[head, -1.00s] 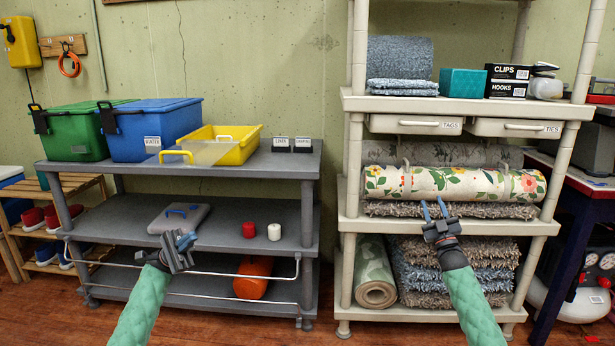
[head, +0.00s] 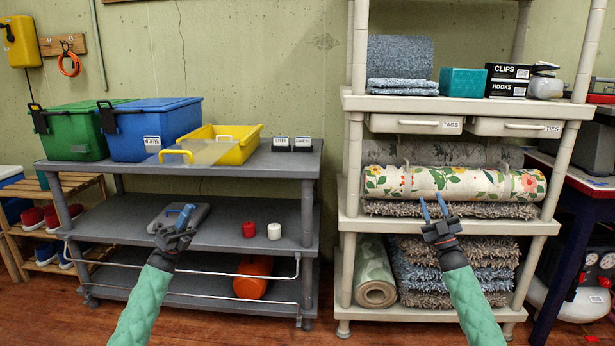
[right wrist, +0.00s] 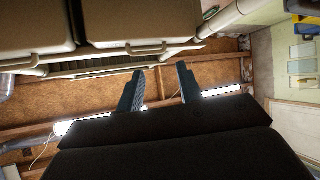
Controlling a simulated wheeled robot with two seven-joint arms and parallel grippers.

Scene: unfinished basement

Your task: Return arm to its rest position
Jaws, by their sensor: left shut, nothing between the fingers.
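My left gripper (head: 181,223) is in front of the grey shelf unit, in line with its middle shelf. It is shut with nothing in it. Behind it the grey lid (head: 200,213) lies on that shelf, partly hidden by the gripper. My right gripper (head: 433,209) is in front of the beige shelf unit, below the floral roll. It is open and empty, its two fingers apart. The right wrist view shows the same two fingers (right wrist: 160,90) spread, with nothing between them.
The grey shelf unit (head: 260,215) holds a green bin (head: 75,140), a blue bin (head: 155,125), a yellow bin (head: 240,148), a red cylinder (head: 249,229) and a white one (head: 274,231). The beige shelf unit (head: 400,226) holds rolls and rugs. Wooden floor (head: 240,330) shows in front.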

